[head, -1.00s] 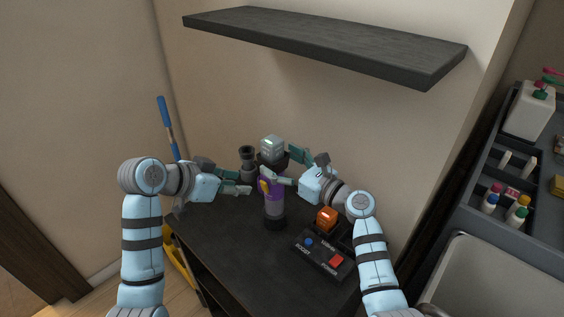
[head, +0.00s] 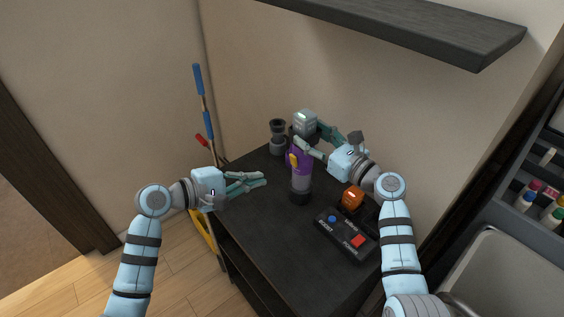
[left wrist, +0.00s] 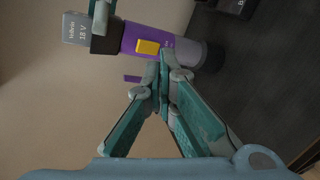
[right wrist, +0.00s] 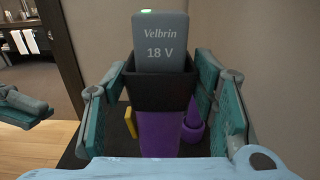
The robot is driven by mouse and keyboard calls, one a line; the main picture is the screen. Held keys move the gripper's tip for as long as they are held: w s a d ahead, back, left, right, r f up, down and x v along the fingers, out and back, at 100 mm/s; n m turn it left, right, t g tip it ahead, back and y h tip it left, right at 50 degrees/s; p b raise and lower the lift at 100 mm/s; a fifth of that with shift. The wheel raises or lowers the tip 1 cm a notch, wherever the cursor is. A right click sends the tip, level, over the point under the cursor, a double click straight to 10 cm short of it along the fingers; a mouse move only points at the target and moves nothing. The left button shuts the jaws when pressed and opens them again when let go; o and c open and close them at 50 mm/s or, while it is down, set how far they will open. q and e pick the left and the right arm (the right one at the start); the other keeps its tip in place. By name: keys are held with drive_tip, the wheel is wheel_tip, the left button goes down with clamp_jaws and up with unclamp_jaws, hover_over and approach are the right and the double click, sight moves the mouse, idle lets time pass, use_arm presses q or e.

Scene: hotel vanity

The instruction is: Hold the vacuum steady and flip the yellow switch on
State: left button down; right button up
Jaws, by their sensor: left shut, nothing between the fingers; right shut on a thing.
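The purple vacuum (head: 305,160) stands upright on the dark cabinet top, with a grey battery marked 18 V (right wrist: 160,45) at its upper end. Its yellow switch (head: 293,161) faces left; it also shows in the left wrist view (left wrist: 148,46) and as a sliver in the right wrist view (right wrist: 130,122). I cannot tell its position. My right gripper (head: 312,138) is shut around the vacuum's dark upper part, below the battery. My left gripper (head: 264,178) is shut and empty, left of the vacuum. Its tips (left wrist: 165,65) appear near the switch in the left wrist view but stand apart in the head view.
A black control box (head: 345,234) with blue and red buttons and an orange part (head: 352,197) lies right of the vacuum. A dark cylindrical part (head: 278,138) stands behind left. A shelf (head: 420,28) hangs above. The cabinet top's front is clear.

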sight(291, 160)
use_arm(q)
drive_tip(key=a+n, duration=0.1)
drive_tip(key=n, duration=0.4)
drive_tip(key=s+a+f+n+t, duration=0.1)
drive_tip(key=n, duration=0.4)
drive_tip(key=s+a+n+t, duration=0.1)
drive_tip(key=a+n, duration=0.1)
drive_tip(key=n, duration=0.3)
drive_tip(key=shift+s+f+h, duration=0.15)
drive_tip(key=shift+s+h, duration=0.1)
drive_tip(key=shift+h, duration=0.05)
drive_tip(key=x, duration=0.4)
drive_tip(key=r+x, duration=0.1)
drive_tip(key=x, duration=0.8)
drive_tip(key=shift+w+d+r, duration=0.15)
drive_tip(key=shift+w, duration=0.1)
drive_tip(key=shift+w+d, duration=0.2)
